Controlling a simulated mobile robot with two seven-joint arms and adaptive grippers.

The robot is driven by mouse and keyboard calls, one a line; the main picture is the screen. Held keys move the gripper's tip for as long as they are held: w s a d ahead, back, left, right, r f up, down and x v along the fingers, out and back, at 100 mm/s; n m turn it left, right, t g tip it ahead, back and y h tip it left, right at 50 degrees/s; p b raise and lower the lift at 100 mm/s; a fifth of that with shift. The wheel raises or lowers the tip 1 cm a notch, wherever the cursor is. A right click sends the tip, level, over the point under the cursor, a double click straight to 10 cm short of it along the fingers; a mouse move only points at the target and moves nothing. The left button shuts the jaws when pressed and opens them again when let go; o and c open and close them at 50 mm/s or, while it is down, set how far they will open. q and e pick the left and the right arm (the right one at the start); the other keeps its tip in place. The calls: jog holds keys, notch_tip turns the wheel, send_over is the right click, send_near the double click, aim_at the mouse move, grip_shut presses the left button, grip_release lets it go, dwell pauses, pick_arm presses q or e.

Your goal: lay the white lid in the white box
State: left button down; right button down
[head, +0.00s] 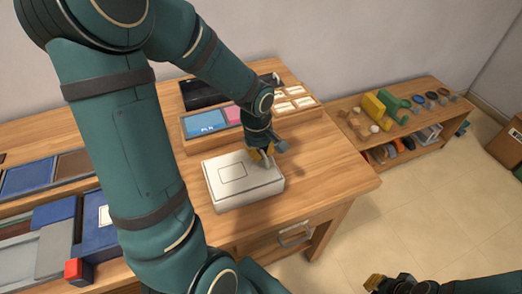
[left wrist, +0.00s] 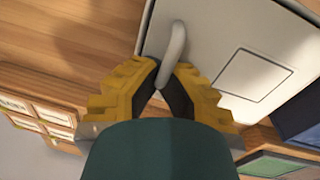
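The white box (head: 252,199) stands on the wooden table, near its front right edge. The white lid (head: 231,171), a flat panel with a thin square outline, lies level at the top of the box. I cannot tell whether it is fully seated. My left gripper (head: 262,154) is at the lid's far right edge. In the left wrist view its yellow fingers (left wrist: 168,72) close on the lid's pale upright grip (left wrist: 175,45), with the lid (left wrist: 222,35) beyond. My right gripper (head: 374,283) is at the bottom right, away from the table, only partly shown.
A wooden tray with blue and pink cards (head: 207,122) stands behind the box, with white labelled cards (head: 290,100) at its right. Blue boxes (head: 55,212) and a red cube (head: 73,270) lie at left. The table right of the box is clear. A low shelf (head: 400,120) stands farther right.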

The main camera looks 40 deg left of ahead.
dwell(0.4)
pick_arm(q)
jog(key=c, duration=1.1)
grip_release()
jog(key=shift+o, duration=0.2)
notch_tip(320, 180, up, 12)
jog(key=s, duration=0.1)
jog(key=shift+a, duration=0.15)
